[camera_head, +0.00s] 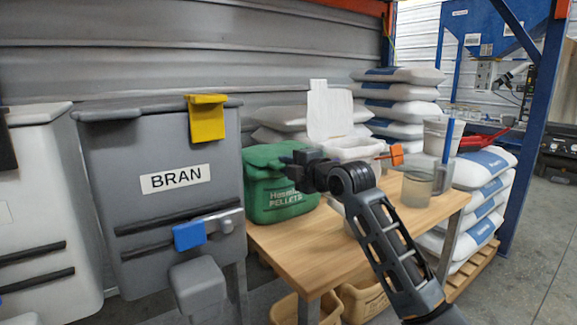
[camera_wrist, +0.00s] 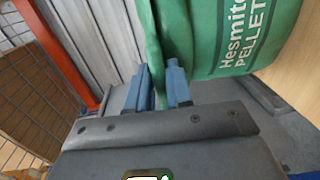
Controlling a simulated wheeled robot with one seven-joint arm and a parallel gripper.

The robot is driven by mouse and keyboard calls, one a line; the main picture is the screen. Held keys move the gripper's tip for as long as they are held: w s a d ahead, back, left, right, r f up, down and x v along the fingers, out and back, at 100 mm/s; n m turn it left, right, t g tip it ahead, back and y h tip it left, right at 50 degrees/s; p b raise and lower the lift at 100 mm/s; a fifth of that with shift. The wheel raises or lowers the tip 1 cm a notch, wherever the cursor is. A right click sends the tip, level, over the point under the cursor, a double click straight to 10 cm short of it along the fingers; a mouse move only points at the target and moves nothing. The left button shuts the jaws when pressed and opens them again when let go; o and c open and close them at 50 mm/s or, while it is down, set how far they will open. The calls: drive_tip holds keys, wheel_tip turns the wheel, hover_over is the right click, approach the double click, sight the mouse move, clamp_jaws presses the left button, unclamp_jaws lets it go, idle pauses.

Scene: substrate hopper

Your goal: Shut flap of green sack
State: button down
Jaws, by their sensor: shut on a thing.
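The green sack (camera_head: 285,205), printed with white "Pellets" lettering, stands at the left end of the wooden table. Its green top (camera_head: 262,155) shows beside my gripper (camera_head: 296,160), which is at the sack's upper right edge. The wrist view shows the sack's lettered face (camera_wrist: 235,40) close up. There, the blue fingers of my gripper (camera_wrist: 162,88) stand either side of a strip of green fabric, the flap (camera_wrist: 151,40), and are shut on it. My gripper and arm hide part of the sack's top, so how far the flap is folded over cannot be told.
A white tub with a raised lid (camera_head: 326,110) stands behind my arm, with an orange clip (camera_head: 396,154) near it. A clear jug (camera_head: 417,190) stands on the table's (camera_head: 300,245) right. The grey BRAN bin (camera_head: 160,220) is close on the left. White sacks (camera_head: 400,105) are stacked behind.

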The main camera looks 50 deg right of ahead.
drive_tip(key=c, duration=1.1)
unclamp_jaws()
drive_tip(key=shift+w+a+f, duration=0.1)
drive_tip(key=shift+f, duration=0.2)
drive_tip(key=shift+r, duration=0.1)
drive_tip(key=p+v, duration=0.1)
drive_tip(key=v, duration=0.6)
drive_tip(key=shift+s+a, duration=0.1)
drive_tip(key=shift+s, duration=0.3)
